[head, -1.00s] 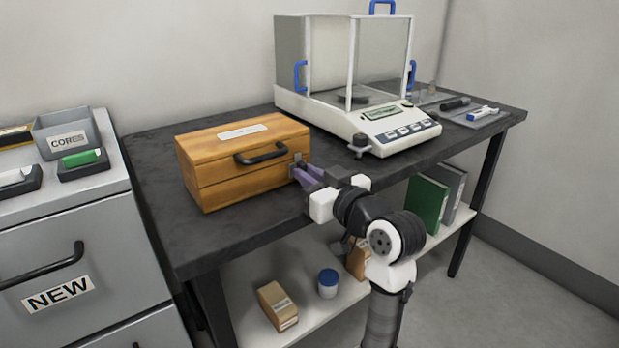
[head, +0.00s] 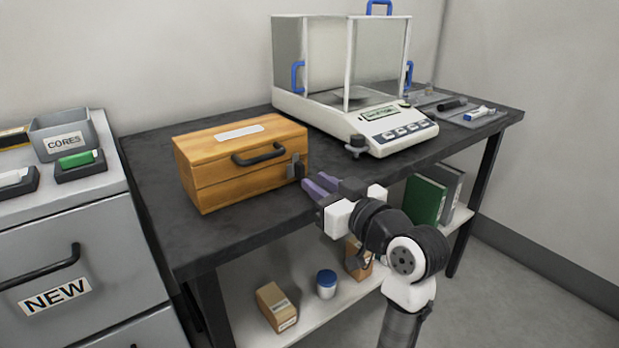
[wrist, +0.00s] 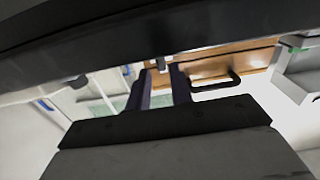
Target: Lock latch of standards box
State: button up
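The standards box (head: 225,184) is a closed wooden box with a black handle (head: 258,156) on its front, standing on the dark table. Its grey and black latch (head: 297,168) is at the right end of the front; I cannot tell whether it is locked. In the wrist view the box (wrist: 205,68) is upper right of centre and the latch (wrist: 162,63) shows just beyond the fingers. My gripper (head: 314,184) is just right of and in front of the latch, apart from it. Its purple fingers are parted with a gap, also in the wrist view (wrist: 162,85), and hold nothing.
A glass-walled balance (head: 350,110) stands behind and right of the box. Small items lie on grey mats (head: 470,117) at the table's right end. The lower shelf (head: 325,305) holds cartons, a blue-lidded jar and binders. A grey cabinet (head: 70,225) stands left.

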jog(key=v, duration=0.9)
jog(key=shift+s+d, duration=0.25)
jog(key=shift+s, duration=0.05)
